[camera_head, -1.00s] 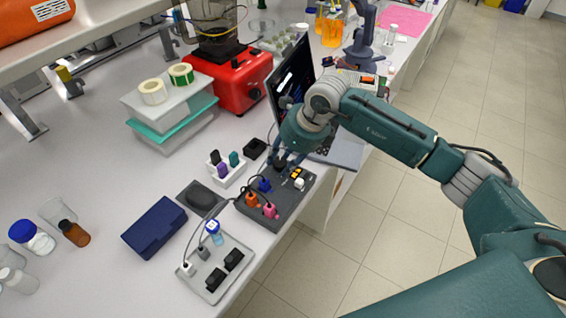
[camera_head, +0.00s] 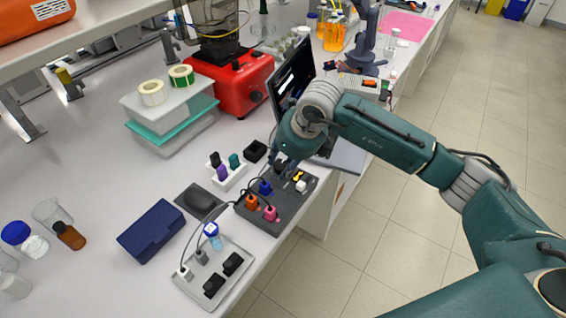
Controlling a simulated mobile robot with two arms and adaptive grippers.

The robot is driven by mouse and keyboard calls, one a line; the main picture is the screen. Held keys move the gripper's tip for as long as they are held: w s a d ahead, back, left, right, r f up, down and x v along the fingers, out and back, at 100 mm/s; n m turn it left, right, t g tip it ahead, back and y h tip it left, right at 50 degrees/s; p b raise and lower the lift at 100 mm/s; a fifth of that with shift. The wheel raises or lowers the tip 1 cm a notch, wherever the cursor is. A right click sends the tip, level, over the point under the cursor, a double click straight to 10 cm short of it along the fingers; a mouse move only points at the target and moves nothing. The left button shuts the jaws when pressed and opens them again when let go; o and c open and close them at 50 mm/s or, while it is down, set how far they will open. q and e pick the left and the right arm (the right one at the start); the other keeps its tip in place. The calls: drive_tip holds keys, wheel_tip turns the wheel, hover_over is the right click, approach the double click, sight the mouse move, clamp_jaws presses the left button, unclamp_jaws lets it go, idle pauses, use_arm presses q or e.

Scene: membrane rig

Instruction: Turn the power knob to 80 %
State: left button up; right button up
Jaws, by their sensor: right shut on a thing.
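The dark grey control box (camera_head: 287,207) stands near the bench's front edge, with blue, orange and pink plugs and a small white part on top. A yellow marking (camera_head: 299,176) shows beside my fingers. My right gripper (camera_head: 280,171) points down at the box's far end and is shut on what appears to be the power knob. The fingers and wrist hide almost all of the knob, so its pointer and setting cannot be read. My left gripper is not in view.
A laptop (camera_head: 296,82) stands open behind my right wrist. A metal tray (camera_head: 222,254) with black blocks lies in front of the box, cables running near it. A small white rack (camera_head: 229,181) and a dark blue case (camera_head: 152,231) stand to the left.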

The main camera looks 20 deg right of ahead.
drive_tip(key=shift+w+r, duration=0.35)
drive_tip(key=shift+r, duration=0.1)
drive_tip(key=o, duration=1.1)
drive_tip(key=shift+s+f, duration=0.1)
drive_tip(key=shift+f, duration=0.05)
drive_tip(key=shift+s, duration=0.1)
drive_tip(key=v, duration=1.2)
